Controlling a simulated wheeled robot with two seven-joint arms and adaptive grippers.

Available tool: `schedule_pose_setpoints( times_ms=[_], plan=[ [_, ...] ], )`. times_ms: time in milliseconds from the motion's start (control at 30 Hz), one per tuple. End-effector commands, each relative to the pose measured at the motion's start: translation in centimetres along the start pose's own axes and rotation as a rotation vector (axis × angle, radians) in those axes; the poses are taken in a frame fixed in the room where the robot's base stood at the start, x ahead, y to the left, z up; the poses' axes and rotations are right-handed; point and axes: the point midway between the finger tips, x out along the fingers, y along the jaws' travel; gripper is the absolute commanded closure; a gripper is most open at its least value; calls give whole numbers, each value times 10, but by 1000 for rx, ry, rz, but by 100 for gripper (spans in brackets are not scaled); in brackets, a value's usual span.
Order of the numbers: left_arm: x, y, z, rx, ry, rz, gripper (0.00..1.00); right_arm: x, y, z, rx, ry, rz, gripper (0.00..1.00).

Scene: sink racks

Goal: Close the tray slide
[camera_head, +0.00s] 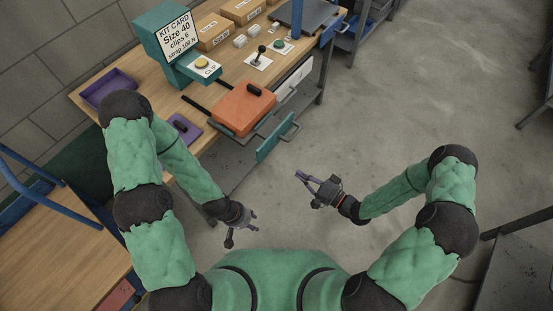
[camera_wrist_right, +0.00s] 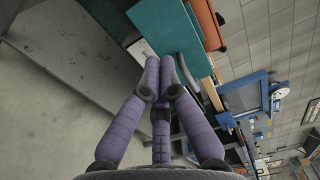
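The tray slide shows in the head view as a teal front panel (camera_head: 275,143) with a grey bar handle (camera_head: 290,130), standing out from the bench's front edge. The teal panel is large in the right wrist view (camera_wrist_right: 165,28). My right gripper (camera_head: 303,178) is in front of the panel, to its lower right in the head view and apart from it. Its purple fingers meet at the tips in the right wrist view (camera_wrist_right: 160,62), with nothing seen between them. My left gripper (camera_head: 243,237) is low, near my body, with its fingers spread and empty.
An orange case (camera_head: 243,107) with a black handle is at the bench front, behind the panel. A white drawer front (camera_head: 293,82) is beside it. The wooden bench (camera_head: 150,85) holds boxes and a teal stand (camera_head: 165,50). Bare floor (camera_head: 400,100) lies to the right.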

Motion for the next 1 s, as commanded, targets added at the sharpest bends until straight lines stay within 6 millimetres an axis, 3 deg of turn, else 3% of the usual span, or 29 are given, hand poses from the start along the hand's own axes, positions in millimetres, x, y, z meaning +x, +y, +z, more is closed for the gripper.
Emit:
schedule_pose_setpoints(
  times_ms=[700,1000],
  plan=[
    [19,-7,-1,0,0,0,60,108,2,1,-4,-3,2,100],
    [24,-9,-1,0,0,0,60,133,2,1,-1,-1,3,100]
  ],
)
